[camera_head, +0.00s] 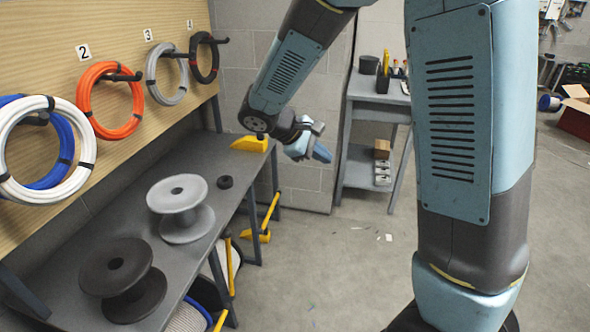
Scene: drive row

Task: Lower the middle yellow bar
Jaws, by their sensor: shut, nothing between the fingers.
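Several yellow pieces show by the grey bench. A short yellow piece (250,144) lies at the bench's far end, just left of my gripper in the picture. A slanted yellow bar (271,213) with a wider foot is below it, beside the bench legs. Another yellow bar (229,268) stands nearer, partly hidden by the bench edge. I cannot tell which is the middle one. My gripper (321,153) hangs in front of the back wall, shut and empty, with its blue tip pointing down to the right. It appears apart from all the yellow pieces.
Coiled cables hang on the wooden board (120,32). A grey shelf (372,113) stands behind. The floor (335,265) is mostly clear.

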